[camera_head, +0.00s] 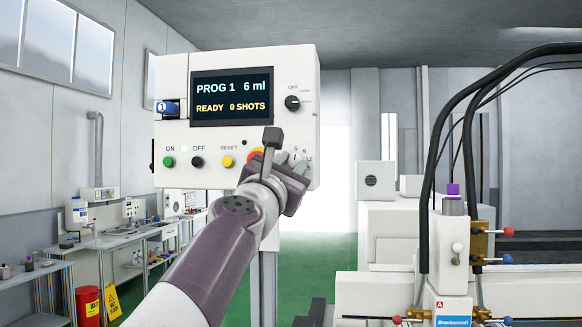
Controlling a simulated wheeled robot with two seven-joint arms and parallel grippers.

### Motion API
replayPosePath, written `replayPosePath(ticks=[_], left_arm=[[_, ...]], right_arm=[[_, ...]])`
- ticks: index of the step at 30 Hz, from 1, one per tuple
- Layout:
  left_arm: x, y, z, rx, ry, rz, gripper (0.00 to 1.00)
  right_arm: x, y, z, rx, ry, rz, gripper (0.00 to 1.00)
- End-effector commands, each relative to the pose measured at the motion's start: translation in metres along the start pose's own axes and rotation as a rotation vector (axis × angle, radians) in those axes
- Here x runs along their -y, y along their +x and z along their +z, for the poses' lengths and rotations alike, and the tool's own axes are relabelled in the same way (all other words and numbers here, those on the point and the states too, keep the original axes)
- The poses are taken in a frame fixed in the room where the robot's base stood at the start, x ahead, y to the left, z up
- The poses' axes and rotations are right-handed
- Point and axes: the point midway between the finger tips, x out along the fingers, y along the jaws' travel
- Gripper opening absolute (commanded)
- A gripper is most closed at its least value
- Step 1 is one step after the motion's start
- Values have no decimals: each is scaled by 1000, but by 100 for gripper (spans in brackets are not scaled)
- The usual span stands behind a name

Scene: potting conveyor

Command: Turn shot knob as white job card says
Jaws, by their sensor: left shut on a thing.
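The white control panel (172,82) hangs in front of me. Its screen (231,96) reads PROG 1, 6 ml, READY, 0 SHOTS. My left gripper (292,166) is at the panel's lower right, shut on the shot knob. No white job card can be made out. My right gripper is not in view.
A green ON button (168,161), black OFF button (197,161) and yellow RESET button (227,161) line the panel's lower edge. A red button (255,153) is partly hidden beside my gripper. A black selector knob (293,102) is above. Dispensing machinery with hoses (430,190) stands at right.

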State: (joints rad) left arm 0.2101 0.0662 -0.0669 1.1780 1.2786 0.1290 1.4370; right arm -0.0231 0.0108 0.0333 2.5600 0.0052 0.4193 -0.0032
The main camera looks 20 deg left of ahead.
Motion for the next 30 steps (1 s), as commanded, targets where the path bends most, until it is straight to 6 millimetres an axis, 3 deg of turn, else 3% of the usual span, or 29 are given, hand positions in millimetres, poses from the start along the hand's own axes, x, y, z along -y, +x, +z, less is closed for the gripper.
replayPosePath(ticks=[17,30], left_arm=[[-6,1,3,-1,498,-208,0],[-9,3,6,-2,883,-371,0]], right_arm=[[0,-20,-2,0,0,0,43],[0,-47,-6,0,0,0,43]])
